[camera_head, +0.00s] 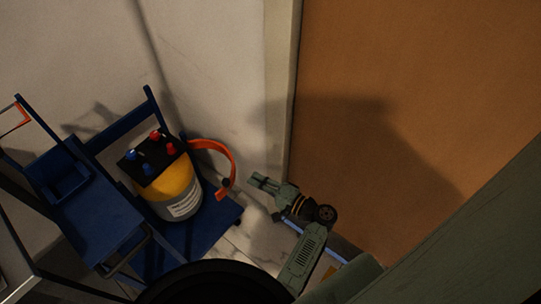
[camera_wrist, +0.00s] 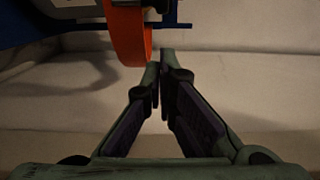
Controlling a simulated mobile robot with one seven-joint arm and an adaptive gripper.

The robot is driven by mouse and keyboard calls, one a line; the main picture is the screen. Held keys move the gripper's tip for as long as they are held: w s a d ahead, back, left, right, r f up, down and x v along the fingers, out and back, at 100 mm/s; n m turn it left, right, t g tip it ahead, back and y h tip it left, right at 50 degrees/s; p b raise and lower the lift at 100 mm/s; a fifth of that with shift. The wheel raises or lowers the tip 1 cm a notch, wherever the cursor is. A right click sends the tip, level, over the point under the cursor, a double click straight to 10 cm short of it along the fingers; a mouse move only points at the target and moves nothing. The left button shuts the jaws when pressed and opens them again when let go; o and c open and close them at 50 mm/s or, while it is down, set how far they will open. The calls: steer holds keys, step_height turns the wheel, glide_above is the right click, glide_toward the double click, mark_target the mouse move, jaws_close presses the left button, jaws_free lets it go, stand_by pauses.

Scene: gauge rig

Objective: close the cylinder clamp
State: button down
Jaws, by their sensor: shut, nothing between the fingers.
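The cylinder clamp (camera_head: 224,154) is a curved orange-red band with a dark knob near its free end. In the head view it stands swung out to the right of the yellow cylinder (camera_head: 177,187), open and not around it. The clamp also shows in the wrist view (camera_wrist: 128,35) at the top, just ahead and left of my fingertips. My gripper (camera_head: 254,180) is to the right of the clamp's free end in the head view. Its fingertips meet in the wrist view (camera_wrist: 160,62), shut and empty. I cannot tell whether they touch the band.
The cylinder stands on a blue cart (camera_head: 206,238) with red and blue knobs on the cylinder's black top. A blue bin (camera_head: 62,176) is on the cart's left. A pale wall is behind, and a brown door panel (camera_head: 420,70) stands close right of my arm.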

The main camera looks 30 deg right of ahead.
steer(key=a, duration=0.1)
steer(key=w+a+p, duration=0.1)
steer(key=w+a, duration=0.1)
steer(key=a, duration=0.1)
steer(key=shift+a, duration=0.15)
stand_by(0.4)
